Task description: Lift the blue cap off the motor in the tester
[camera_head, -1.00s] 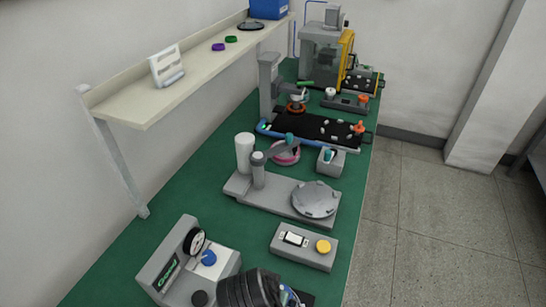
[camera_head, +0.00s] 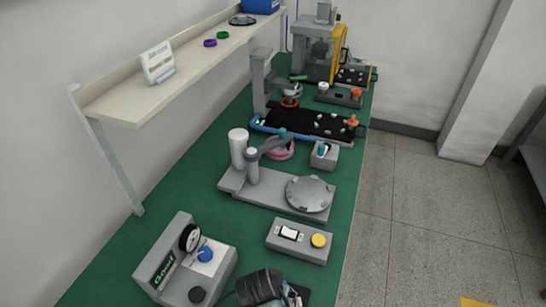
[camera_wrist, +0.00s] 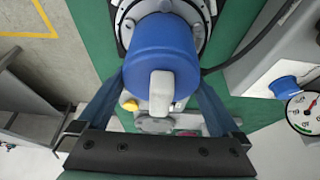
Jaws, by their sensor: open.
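The blue cap (camera_wrist: 160,50) is large in the wrist view, round, with a pale grey raised grip (camera_wrist: 161,92) on it. It sits on the grey round motor (camera_wrist: 127,20), whose bolted rim shows around it. My gripper (camera_wrist: 160,82) is open, with one blue-grey finger at each side of the cap's lower part. I cannot tell whether the fingers touch it. The grey tester box (camera_head: 183,262), with a dial and a green "Good" display, is at the lower left of the head view. Its dial also shows in the wrist view (camera_wrist: 306,112). The cap is not visible in the head view.
A dark cable (camera_wrist: 248,42) runs from the motor side toward the tester box. A grey button box (camera_head: 290,246) and a round-plate fixture (camera_head: 309,194) stand on the green bench (camera_head: 205,222). A shelf (camera_head: 140,105) overhangs the back. Open floor lies right.

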